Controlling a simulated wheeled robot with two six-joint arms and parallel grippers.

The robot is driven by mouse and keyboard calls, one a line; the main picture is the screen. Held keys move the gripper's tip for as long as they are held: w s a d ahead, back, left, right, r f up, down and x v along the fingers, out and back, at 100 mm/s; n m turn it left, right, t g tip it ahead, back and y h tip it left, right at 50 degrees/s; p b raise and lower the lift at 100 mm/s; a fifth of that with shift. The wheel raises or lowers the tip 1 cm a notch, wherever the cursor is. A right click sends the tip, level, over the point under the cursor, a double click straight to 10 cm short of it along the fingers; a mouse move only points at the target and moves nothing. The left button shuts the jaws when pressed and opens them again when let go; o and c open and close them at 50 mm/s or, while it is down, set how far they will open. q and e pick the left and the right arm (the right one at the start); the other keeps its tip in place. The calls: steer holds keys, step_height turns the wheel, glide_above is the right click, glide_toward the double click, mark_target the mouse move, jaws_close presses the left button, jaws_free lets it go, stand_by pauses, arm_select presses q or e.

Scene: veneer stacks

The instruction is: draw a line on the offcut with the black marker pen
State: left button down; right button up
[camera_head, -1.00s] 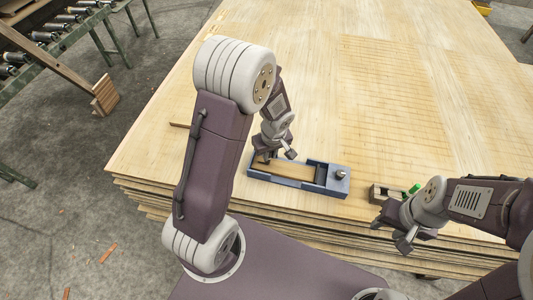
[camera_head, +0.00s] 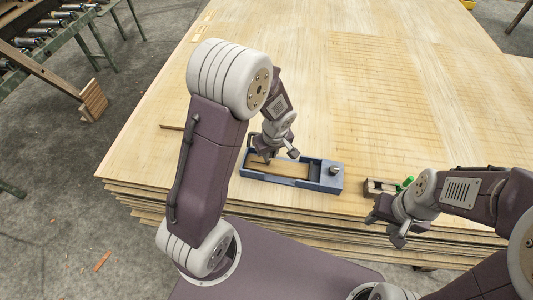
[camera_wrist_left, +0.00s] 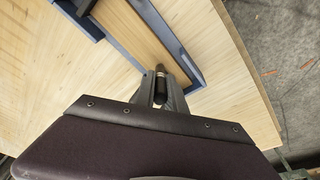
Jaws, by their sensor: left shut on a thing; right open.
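The offcut (camera_head: 285,169) is a long tan wooden strip lying in a blue tray-like holder (camera_head: 330,185) on the veneer stack. It also shows in the left wrist view (camera_wrist_left: 158,30), between the blue walls. My left gripper (camera_head: 266,157) is over the holder's left end. In the left wrist view its fingers (camera_wrist_left: 160,92) are shut on the black marker pen (camera_wrist_left: 160,86), whose tip points at the offcut's end. I cannot tell whether the tip touches the wood. My right gripper (camera_head: 384,226) is open and empty near the stack's front edge.
A thin brown strip (camera_head: 172,127) lies at left. The veneer stack's top (camera_head: 320,70) is clear behind the holder.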

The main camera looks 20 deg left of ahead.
arm_select(q)
steer(key=shift+d, duration=0.2)
steer(key=shift+w+d, duration=0.2)
steer(key=shift+d, duration=0.75)
steer(key=shift+d+b, duration=0.15)
steer(key=shift+b, duration=0.15)
steer(key=shift+w+d, duration=0.15)
steer(key=shift+d, duration=0.75)
steer(key=shift+d, duration=0.1)
steer(key=shift+w+d+b, duration=0.2)
steer(key=shift+d+b, duration=0.15)
steer(key=shift+d, duration=0.6)
steer(key=shift+w+d, duration=0.15)
steer(key=shift+d, duration=0.9)
